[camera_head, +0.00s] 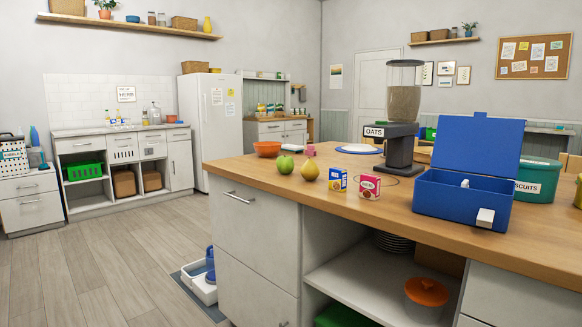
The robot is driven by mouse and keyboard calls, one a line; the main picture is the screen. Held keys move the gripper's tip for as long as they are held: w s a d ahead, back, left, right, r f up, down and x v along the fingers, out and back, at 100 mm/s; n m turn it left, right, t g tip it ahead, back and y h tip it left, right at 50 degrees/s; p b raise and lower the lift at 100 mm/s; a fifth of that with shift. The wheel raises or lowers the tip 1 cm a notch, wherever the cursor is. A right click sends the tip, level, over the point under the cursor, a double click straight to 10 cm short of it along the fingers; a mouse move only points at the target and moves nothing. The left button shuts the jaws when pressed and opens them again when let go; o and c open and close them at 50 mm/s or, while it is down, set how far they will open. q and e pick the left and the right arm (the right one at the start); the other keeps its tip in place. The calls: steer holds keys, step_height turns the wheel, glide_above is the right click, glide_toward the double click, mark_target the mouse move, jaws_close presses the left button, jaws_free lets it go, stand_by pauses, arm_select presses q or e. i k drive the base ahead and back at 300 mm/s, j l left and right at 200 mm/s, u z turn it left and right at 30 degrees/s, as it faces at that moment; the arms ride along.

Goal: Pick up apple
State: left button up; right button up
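A green apple (285,165) sits on the wooden top of the island counter (240,167), near its left end. A yellow round fruit (310,172), perhaps a pear, stands just to its right, very close to it. An orange bowl (266,149) is behind the apple, and a small pink item (310,151) is behind and to the right. Neither of my grippers shows in the head view.
A blue box (338,180) and a pink box (369,187) stand right of the fruit. An oats dispenser (401,130), an open blue case (462,198) and a green biscuits tin (537,178) crowd the right side. The floor (100,265) at left is mostly clear.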

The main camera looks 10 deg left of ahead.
mark_target(285, 165)
steer(key=i+j+z, duration=0.15)
steer(key=z, duration=0.35)
steer(key=i+j+z, duration=0.25)
steer(key=z, duration=0.2)
steer(key=i+j+z, duration=0.1)
steer(key=j, duration=0.25)
steer(key=i+j+z, duration=0.1)
steer(key=j, duration=0.3)
steer(key=i+j+z, duration=0.15)
steer(key=i+j, duration=0.1)
steer(key=j, duration=0.1)
